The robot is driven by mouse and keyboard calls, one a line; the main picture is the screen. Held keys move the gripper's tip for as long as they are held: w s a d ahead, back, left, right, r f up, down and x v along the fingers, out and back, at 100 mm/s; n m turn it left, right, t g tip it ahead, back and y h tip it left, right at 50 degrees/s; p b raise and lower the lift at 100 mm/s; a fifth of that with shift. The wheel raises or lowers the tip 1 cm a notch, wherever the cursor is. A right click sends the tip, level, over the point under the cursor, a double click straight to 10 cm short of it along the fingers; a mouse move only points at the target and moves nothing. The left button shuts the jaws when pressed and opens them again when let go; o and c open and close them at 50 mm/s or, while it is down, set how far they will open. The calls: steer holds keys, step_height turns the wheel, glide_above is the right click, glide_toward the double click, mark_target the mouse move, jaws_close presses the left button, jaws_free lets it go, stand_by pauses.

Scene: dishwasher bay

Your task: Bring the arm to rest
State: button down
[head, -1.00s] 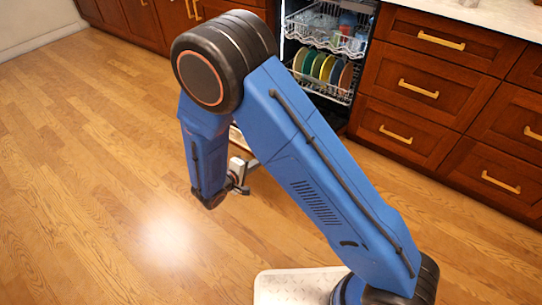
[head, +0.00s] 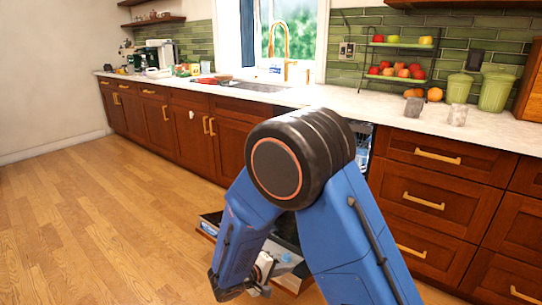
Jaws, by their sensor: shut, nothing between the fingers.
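My blue arm (head: 357,235) is bent sharply at a dark round elbow joint (head: 300,158), with the forearm hanging down to the left. My gripper (head: 262,284) is at the bottom of the picture, small and partly hidden by the wrist. It is shut with nothing seen in it. It appears in front of a low, open dark-and-white unit (head: 211,222), perhaps the lowered dishwasher door; I cannot tell if they touch. The dishwasher (head: 362,143) is mostly hidden behind the elbow; only a strip of its rack shows.
Dark wood cabinets (head: 415,203) line the wall under a pale counter (head: 345,105). On the counter are a fruit stand (head: 396,45), green canisters (head: 495,92) and a sink with a gold tap (head: 283,40). The wooden floor (head: 100,220) is clear at left.

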steer(key=s+d+r+m+g+y, duration=0.25)
steer(key=s+d+r, duration=0.25)
steer(key=d+r, duration=0.4)
steer(key=s+d+r+m+g+y, duration=0.1)
steer(key=s+d+r+m+g, duration=0.35)
steer(key=d, duration=0.55)
steer(key=s+d+r+t+y, duration=0.2)
steer(key=s+r, duration=0.3)
steer(key=s, duration=0.4)
steer(key=s+d+r+m+t+y, duration=0.1)
steer(key=s+r+y, duration=0.3)
steer(key=s, duration=0.5)
steer(key=shift+d+r+t, duration=0.4)
steer(key=shift+d+r, duration=0.5)
steer(key=shift+r, duration=0.15)
